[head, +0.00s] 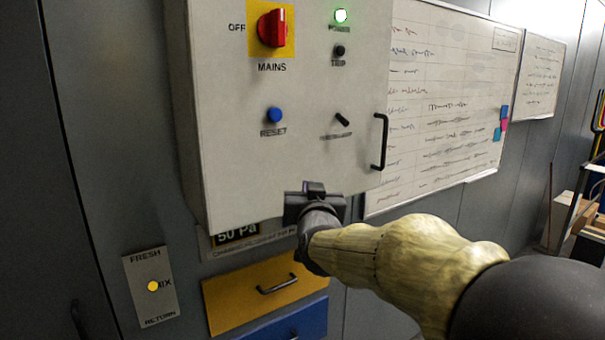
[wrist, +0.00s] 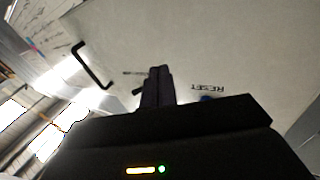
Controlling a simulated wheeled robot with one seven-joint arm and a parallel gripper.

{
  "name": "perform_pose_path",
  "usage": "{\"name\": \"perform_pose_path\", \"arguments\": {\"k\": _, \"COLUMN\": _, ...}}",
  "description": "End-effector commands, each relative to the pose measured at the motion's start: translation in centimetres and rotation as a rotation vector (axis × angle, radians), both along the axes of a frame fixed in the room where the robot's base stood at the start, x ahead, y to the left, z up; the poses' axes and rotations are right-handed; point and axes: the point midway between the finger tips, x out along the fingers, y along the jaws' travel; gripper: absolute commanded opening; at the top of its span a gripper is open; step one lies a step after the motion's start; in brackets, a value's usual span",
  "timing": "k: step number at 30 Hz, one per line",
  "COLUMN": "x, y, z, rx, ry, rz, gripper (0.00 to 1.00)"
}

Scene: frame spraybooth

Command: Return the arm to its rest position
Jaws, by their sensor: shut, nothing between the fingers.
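My arm reaches in from the lower right of the head view. My gripper (head: 313,187) is in front of the lower edge of the white control box (head: 225,160), below the selector knob (head: 342,119). In the wrist view the fingers of my gripper (wrist: 158,75) are together with nothing between them. Whether the tips touch the box cannot be told. The blue RESET button (head: 274,115) is up and left of the gripper. In the wrist view it is partly hidden behind the gripper body.
The box carries a red MAINS switch (head: 272,28), a lit green lamp (head: 341,15) and a black handle (head: 380,142). Below are a yellow drawer (head: 235,300) and a blue drawer (head: 300,322). A FRESH/MIX/RETURN plate (head: 150,262) is at lower left. Whiteboards (head: 440,90) hang right.

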Motion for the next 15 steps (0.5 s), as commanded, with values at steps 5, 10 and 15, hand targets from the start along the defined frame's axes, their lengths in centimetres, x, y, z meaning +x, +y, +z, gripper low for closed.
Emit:
{"name": "perform_pose_path", "arguments": {"k": 5, "x": -2.6, "y": -3.6, "z": -10.4, "rx": -0.073, "ry": 0.338, "rz": 0.031, "gripper": 0.00}}
{"name": "perform_pose_path", "arguments": {"k": 10, "x": -7.5, "y": -7.1, "z": -19.0, "rx": -0.112, "ry": 0.651, "rz": 0.035, "gripper": 0.00}}
{"name": "perform_pose_path", "arguments": {"k": 15, "x": -14.4, "y": -10.6, "z": -26.1, "rx": -0.132, "ry": 0.961, "rz": 0.014, "gripper": 0.00}}
